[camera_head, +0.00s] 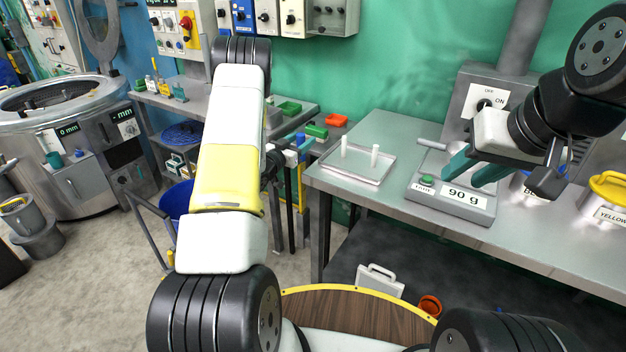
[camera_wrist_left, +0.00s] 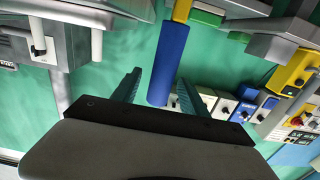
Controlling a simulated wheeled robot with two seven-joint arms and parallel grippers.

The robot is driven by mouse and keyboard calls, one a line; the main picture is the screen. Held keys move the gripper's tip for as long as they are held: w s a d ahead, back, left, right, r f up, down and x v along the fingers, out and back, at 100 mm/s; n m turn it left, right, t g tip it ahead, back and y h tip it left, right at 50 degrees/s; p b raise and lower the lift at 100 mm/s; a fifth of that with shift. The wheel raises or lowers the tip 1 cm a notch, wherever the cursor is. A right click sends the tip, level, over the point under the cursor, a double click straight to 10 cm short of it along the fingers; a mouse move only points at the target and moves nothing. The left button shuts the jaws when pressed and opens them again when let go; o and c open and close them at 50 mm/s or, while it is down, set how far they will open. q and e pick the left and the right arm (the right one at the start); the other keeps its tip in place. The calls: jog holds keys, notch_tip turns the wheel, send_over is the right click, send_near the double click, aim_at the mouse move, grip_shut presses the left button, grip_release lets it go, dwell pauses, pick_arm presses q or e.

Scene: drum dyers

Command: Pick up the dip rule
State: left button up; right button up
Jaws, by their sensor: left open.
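A long bar with a blue grip and a yellow part, which looks like the dip rule (camera_wrist_left: 168,65), runs between the teal fingers of my left gripper (camera_wrist_left: 160,78) in the left wrist view. The fingers stand apart on either side of it, and I see no clear contact. In the head view my left gripper (camera_head: 303,147) is beyond my forearm, partly hidden, at the side bench's end. A yellow upright strip shows below it. My right gripper (camera_head: 463,177) has its teal fingers apart above the scale, with nothing seen between them.
The steel bench (camera_head: 400,130) at right bears a tray (camera_head: 345,170) with two white pegs, a scale (camera_head: 455,203) reading 90 g and a yellow-lidded container (camera_head: 608,190). A side bench (camera_head: 215,97) holds green trays. A blue bin (camera_head: 178,200) stands below. A large drum (camera_head: 65,110) is at left.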

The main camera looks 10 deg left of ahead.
pick_arm(q)
jog(key=shift+x, duration=1.4)
jog(key=shift+r, duration=0.1)
grip_shut()
jog(key=shift+r, duration=0.15)
notch_tip(320, 180, up, 28)
